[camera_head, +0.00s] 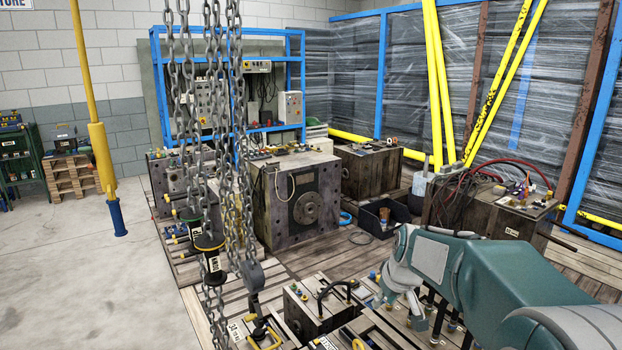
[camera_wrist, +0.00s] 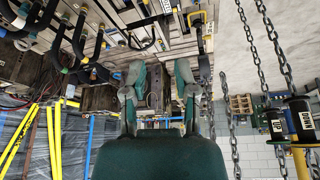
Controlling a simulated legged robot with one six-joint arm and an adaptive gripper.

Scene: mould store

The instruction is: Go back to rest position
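My gripper (camera_wrist: 158,82) shows in the wrist view as two teal and grey fingers standing well apart, with nothing held between them. That view is upside down, and a wooden-brown mould block shows in the background between the fingers. In the head view my teal arm reaches in from the lower right, bent down at its grey wrist (camera_head: 402,280). The wrist is above the near mould blocks, and the fingertips are hard to make out there.
Hanging chains (camera_head: 232,150) with black pendant controls (camera_head: 210,255) and a hook (camera_head: 254,275) hang left of my arm. Mould blocks with hoses (camera_head: 495,205) stand close behind it. A large mould (camera_head: 300,200) stands mid-scene. Bare concrete floor (camera_head: 70,270) is open at left.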

